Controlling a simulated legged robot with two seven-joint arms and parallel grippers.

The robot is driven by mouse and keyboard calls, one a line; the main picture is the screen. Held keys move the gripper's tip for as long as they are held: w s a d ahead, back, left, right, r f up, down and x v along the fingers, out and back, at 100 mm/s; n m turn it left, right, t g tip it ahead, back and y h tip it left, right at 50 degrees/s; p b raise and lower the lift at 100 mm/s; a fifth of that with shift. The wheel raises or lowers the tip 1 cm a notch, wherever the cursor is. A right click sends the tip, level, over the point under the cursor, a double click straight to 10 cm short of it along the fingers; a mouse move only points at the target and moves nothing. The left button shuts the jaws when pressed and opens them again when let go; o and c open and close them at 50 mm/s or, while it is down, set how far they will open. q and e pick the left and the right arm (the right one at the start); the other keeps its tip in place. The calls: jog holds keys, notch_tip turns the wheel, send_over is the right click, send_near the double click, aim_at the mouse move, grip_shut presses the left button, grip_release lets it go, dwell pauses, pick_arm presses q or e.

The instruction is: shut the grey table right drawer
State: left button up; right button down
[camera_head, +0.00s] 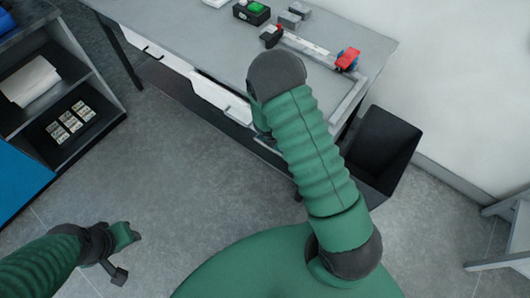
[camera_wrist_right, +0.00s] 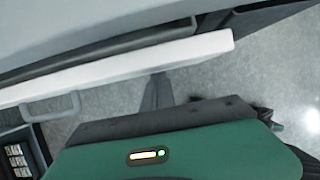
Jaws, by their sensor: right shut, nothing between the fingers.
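The grey table (camera_head: 190,35) has white drawer fronts along its near edge. The right drawer (camera_head: 218,95) shows its white front, partly covered by my right arm. It looks to stand out a little from the table edge. In the right wrist view the white drawer front (camera_wrist_right: 130,63) crosses the picture, with a grey handle (camera_wrist_right: 55,108) on it. My right gripper (camera_wrist_right: 158,92) is shut and empty, its dark fingers close to the front; I cannot tell if they touch. In the head view its fingers are hidden. My left gripper (camera_head: 126,255) is low at the left, away from the table.
The left drawer (camera_head: 150,48) looks nearly flush. A black bin (camera_head: 385,145) stands at the table's right end. An open shelf (camera_head: 60,85) stands at the left. A green-buttoned box (camera_head: 252,10) and a rail with a red part (camera_head: 347,59) are on the tabletop. Floor before the table is clear.

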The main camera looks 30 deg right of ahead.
pick_arm(q)
jog(key=shift+w+a+p+v, duration=0.1)
jog(key=shift+p+v, duration=0.5)
jog(key=shift+v, duration=0.2)
jog(key=shift+w+a+p+v, duration=0.1)
jog(key=shift+p+v, duration=0.5)
jog(key=shift+v, duration=0.25)
pick_arm(e)
jog(key=shift+w+d+r, duration=0.1)
jog(key=shift+w+d, duration=0.2)
jog(key=shift+d, duration=0.5)
jog(key=shift+w+d, duration=0.25)
jog(key=shift+d, duration=0.55)
jog(key=shift+w+d+r, duration=0.1)
jog(key=shift+w+d, duration=0.2)
jog(key=shift+d, duration=0.5)
